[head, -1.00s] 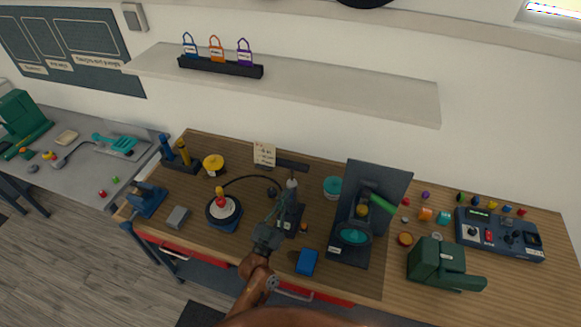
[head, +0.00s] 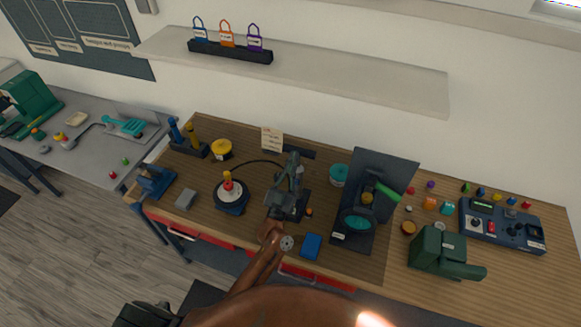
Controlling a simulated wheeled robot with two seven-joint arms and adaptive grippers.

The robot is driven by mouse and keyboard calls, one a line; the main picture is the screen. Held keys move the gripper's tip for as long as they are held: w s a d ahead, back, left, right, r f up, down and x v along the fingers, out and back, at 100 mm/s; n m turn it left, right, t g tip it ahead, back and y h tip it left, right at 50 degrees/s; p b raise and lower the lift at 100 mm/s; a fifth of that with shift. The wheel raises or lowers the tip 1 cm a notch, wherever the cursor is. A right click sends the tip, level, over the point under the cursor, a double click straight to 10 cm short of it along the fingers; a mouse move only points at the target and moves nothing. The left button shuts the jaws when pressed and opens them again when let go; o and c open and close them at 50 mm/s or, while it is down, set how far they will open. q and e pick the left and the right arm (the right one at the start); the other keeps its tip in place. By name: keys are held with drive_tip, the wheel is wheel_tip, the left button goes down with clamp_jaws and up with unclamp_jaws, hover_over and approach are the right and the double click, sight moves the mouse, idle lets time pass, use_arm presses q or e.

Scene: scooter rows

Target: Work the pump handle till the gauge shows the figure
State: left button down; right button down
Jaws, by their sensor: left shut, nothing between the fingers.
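The pump (head: 302,207) is a dark unit near the front middle of the wooden bench, largely hidden by my left gripper. My left gripper (head: 293,160) is shut and empty, over the pump; its body hides the handle, and I cannot tell whether it touches it. A black hose (head: 258,162) curves from the pump area to a round white-topped unit (head: 232,196) with a red and yellow piece on top. A small written card (head: 271,139) stands behind; its figure is too small to read. I cannot make out a gauge reading. My right gripper is not in view.
A dark upright stand (head: 384,172) with a green lever is further right. A grey block (head: 185,199) and yellow roll (head: 221,149) are left. A shelf (head: 350,77) overhangs behind.

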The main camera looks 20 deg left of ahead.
sight(296, 148)
use_arm(q)
drive_tip(key=p+x, duration=0.1)
drive_tip(key=x, duration=0.3)
drive_tip(key=shift+s+r, duration=0.1)
drive_tip(key=shift+w+f, duration=0.2)
drive_tip(key=shift+f, duration=0.5)
drive_tip(key=shift+w+f, duration=0.25)
drive_tip(key=shift+f, duration=0.4)
drive_tip(key=shift+w+f, duration=0.2)
drive_tip(key=shift+f, duration=0.5)
